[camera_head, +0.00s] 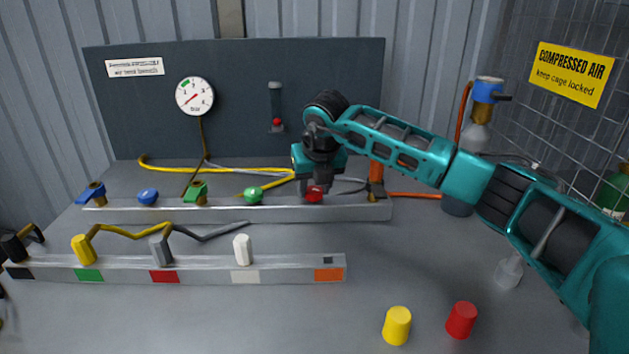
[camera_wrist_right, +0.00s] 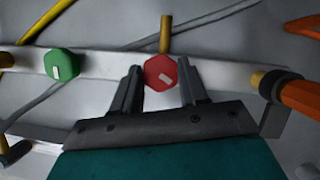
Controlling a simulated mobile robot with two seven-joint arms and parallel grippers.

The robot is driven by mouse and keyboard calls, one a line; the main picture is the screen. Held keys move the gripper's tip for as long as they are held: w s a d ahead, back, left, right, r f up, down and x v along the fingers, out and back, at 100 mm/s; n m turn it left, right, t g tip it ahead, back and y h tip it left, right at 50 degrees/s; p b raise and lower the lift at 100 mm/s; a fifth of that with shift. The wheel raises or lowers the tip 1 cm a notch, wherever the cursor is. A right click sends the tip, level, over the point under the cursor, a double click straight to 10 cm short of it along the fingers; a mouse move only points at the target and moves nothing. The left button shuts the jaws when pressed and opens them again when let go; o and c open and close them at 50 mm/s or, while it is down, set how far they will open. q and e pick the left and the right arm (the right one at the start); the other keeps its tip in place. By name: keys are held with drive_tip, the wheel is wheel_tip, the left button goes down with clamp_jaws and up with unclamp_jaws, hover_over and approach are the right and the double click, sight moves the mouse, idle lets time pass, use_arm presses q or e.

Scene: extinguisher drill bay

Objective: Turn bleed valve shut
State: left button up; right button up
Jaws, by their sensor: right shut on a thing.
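A red octagonal knob (camera_head: 314,193) sits on the rear pale rail, below my right gripper (camera_head: 316,186). In the right wrist view the red knob (camera_wrist_right: 160,72) lies between the two fingertips of my right gripper (camera_wrist_right: 160,80), which is shut on it. Its white mark is slanted, and a brass stub (camera_wrist_right: 166,35) runs out behind it. No label shows which valve is the bleed valve. My left gripper is not clearly in view.
Along the rear rail (camera_head: 225,213) stand a green knob (camera_head: 253,194), a blue knob (camera_head: 148,196), a green lever valve (camera_head: 196,193) and an orange-handled valve (camera_head: 376,172). A gauge (camera_head: 194,96) hangs behind. Yellow (camera_head: 397,325) and red (camera_head: 461,319) caps stand at the front right.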

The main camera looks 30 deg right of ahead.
drive_tip(key=m, duration=0.2)
drive_tip(key=m+h, duration=0.1)
drive_tip(key=m, duration=0.1)
drive_tip(key=shift+a+r+m+g+h+p, duration=0.1)
drive_tip(key=shift+a+m+g+h+p, duration=0.1)
drive_tip(key=shift+m+g+h+p, duration=0.1)
drive_tip(key=m+g+h, duration=0.1)
drive_tip(key=m, duration=0.2)
drive_tip(key=shift+w+m, duration=0.15)
drive_tip(key=shift+m, duration=0.15)
drive_tip(key=m+g+p, duration=0.1)
drive_tip(key=m, duration=0.2)
drive_tip(key=shift+h, duration=0.3)
drive_tip(key=shift+m, duration=0.4)
drive_tip(key=o, duration=1.1)
drive_tip(key=shift+c, duration=0.2)
